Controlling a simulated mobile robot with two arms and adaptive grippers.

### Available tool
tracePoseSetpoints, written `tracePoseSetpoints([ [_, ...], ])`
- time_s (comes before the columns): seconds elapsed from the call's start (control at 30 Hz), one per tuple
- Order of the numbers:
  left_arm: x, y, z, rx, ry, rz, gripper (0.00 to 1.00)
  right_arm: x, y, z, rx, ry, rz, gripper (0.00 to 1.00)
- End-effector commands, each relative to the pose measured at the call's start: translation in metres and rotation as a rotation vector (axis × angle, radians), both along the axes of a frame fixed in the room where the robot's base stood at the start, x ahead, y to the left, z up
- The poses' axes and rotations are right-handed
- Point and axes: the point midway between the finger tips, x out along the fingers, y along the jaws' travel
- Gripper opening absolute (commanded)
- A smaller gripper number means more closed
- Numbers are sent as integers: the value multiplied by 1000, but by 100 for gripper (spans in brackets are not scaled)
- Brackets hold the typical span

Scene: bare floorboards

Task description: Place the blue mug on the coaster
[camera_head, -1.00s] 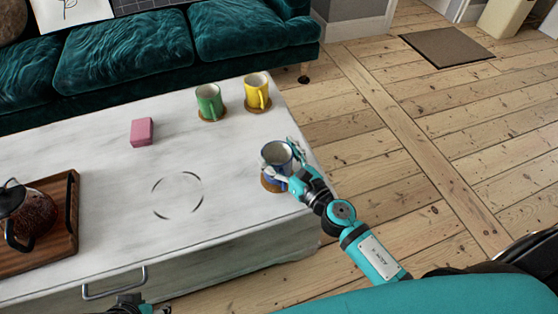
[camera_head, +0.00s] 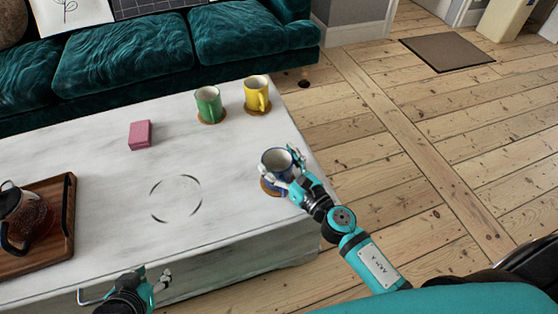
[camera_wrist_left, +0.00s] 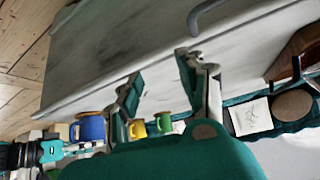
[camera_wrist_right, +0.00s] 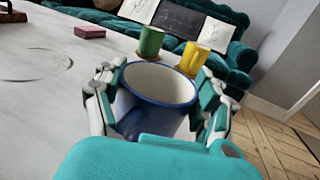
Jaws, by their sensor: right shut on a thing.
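The blue mug (camera_head: 274,160), white inside, is upright between the fingers of my right gripper (camera_head: 281,163), which is shut on it near the table's right end. It also shows in the right wrist view (camera_wrist_right: 160,84), with a finger on each side. A brown coaster (camera_head: 268,189) shows below the mug, partly hidden by it; I cannot tell whether the mug touches it. My left gripper (camera_head: 153,278) is over the table's front edge, empty, with its fingers apart in the left wrist view (camera_wrist_left: 160,70).
A green mug (camera_head: 208,103) and a yellow mug (camera_head: 256,94) stand on coasters at the back. A pink block (camera_head: 140,134) lies left of them. A wooden tray (camera_head: 66,215) with a teapot (camera_head: 25,215) is at far left. The table's middle, with a circle mark (camera_head: 176,199), is clear.

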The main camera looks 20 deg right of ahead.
Motion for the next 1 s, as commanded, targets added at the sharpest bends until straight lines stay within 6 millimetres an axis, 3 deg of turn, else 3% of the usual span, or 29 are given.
tracePoseSetpoints([
  [0.07,2,-1,1,-3,-13,-1,40,0,0,0,1,-2,0,13],
  [0.1,3,-1,2,-4,-19,-1,40,0,0,0,0,0,0,75],
  [0.27,3,-1,2,-5,-18,-2,40,0,0,0,0,0,0,96],
  [0.63,2,-1,2,-3,-10,-1,40,0,0,1,0,0,0,98],
  [0.73,-9,4,-4,11,54,6,40,0,0,4,0,0,0,98],
  [0.87,13,-4,4,-14,-67,-4,40,-25,-8,-2,0,3,-1,98],
  [1.0,41,-14,23,-52,-237,-17,40,-50,-17,-2,0,2,0,98],
])
